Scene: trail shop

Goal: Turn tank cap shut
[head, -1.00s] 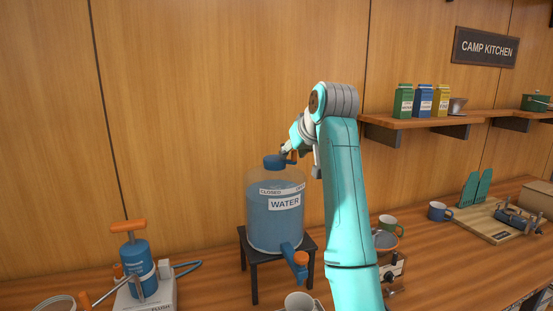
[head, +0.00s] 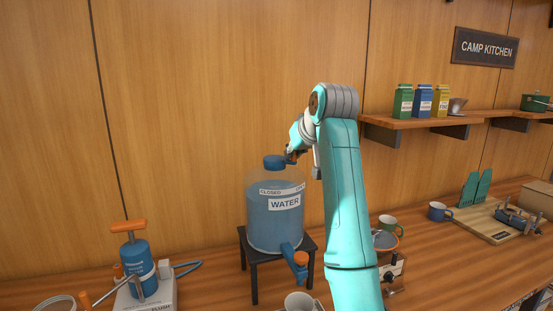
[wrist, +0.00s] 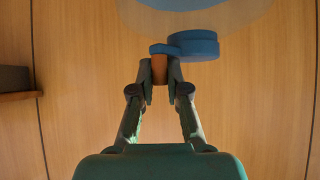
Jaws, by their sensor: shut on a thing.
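The clear water tank (head: 262,225) stands on a dark stool and bears a WATER label. Its blue cap (head: 273,162) sits at the top centre and also shows in the wrist view (wrist: 197,46). A short blue arm with an orange tip (wrist: 159,70) sticks out from the cap. My gripper (head: 291,157) is at the cap's right side, and in the wrist view its fingers (wrist: 160,72) are shut on the orange tip. A CLOSED label (head: 270,191) is at the tank's upper front left; a second label at the right is too small to read.
A blue spigot with an orange knob (head: 301,258) juts from the tank's lower front. A white mug (head: 299,302) stands below it. A blue pump (head: 138,268) is at the left. A shelf (head: 430,122) with cartons and mugs on the counter are at the right.

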